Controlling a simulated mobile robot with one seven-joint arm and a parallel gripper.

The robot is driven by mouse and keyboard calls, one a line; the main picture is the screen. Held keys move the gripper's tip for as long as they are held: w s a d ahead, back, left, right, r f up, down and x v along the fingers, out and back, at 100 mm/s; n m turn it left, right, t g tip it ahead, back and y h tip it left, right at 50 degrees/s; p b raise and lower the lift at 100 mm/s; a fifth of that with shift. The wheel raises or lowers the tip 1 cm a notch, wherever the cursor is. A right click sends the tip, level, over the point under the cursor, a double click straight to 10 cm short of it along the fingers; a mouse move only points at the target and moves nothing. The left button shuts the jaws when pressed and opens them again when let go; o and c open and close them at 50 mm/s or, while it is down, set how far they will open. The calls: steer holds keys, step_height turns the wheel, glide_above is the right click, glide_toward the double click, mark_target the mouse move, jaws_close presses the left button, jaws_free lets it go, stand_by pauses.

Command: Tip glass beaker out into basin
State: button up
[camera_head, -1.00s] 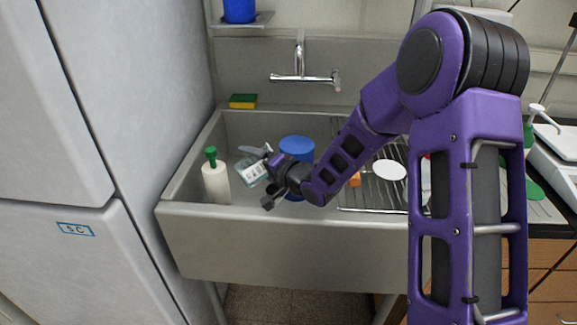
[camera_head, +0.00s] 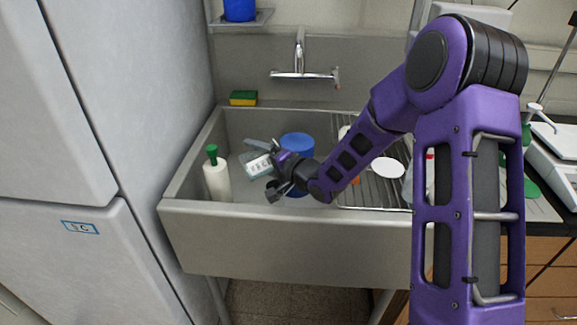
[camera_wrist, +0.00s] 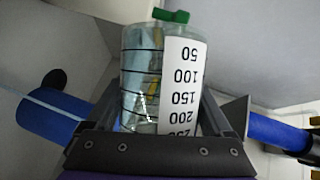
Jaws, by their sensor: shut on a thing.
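The clear glass beaker (camera_head: 259,165) with a white scale label is held in my gripper (camera_head: 266,160) above the grey basin (camera_head: 300,240). It is tilted in the head view. In the wrist view the beaker (camera_wrist: 140,75) sits between the two fingers of my gripper (camera_wrist: 160,100), and its printed numbers appear upside down. The gripper is shut on it. I cannot tell whether liquid is inside the beaker.
A white bottle with a green cap (camera_head: 216,180) stands in the basin left of the beaker. A blue cylinder (camera_head: 298,145) stands behind my gripper. A drying rack (camera_head: 370,185) lies to the right. A sponge (camera_head: 243,98) and faucet (camera_head: 302,73) are at the back.

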steer(key=shift+w+d+r+m, duration=0.2)
steer(key=shift+d+m, duration=0.1)
steer(key=shift+m, duration=0.1)
steer(key=shift+d+r+m+y, duration=0.2)
steer(key=shift+r+m+y, duration=0.2)
steer(key=shift+m+y, duration=0.2)
stand_by(0.7)
steer(key=shift+w+d+r+m, duration=0.2)
steer(key=shift+d+r+m, duration=0.05)
steer(key=shift+m, duration=0.35)
steer(key=shift+s+a+f+n, duration=0.1)
steer(key=shift+s+a+n, duration=0.05)
steer(key=shift+a+n, duration=0.2)
steer(key=shift+s+a+f+n+h, duration=0.1)
steer(key=shift+a+f+n+h, duration=0.2)
steer(key=shift+n, duration=0.25)
steer(key=shift+s+a+f+n+h, duration=0.1)
steer(key=shift+f+n+h, duration=0.1)
steer(key=shift+f+n, duration=0.25)
steer(key=shift+d, duration=0.1)
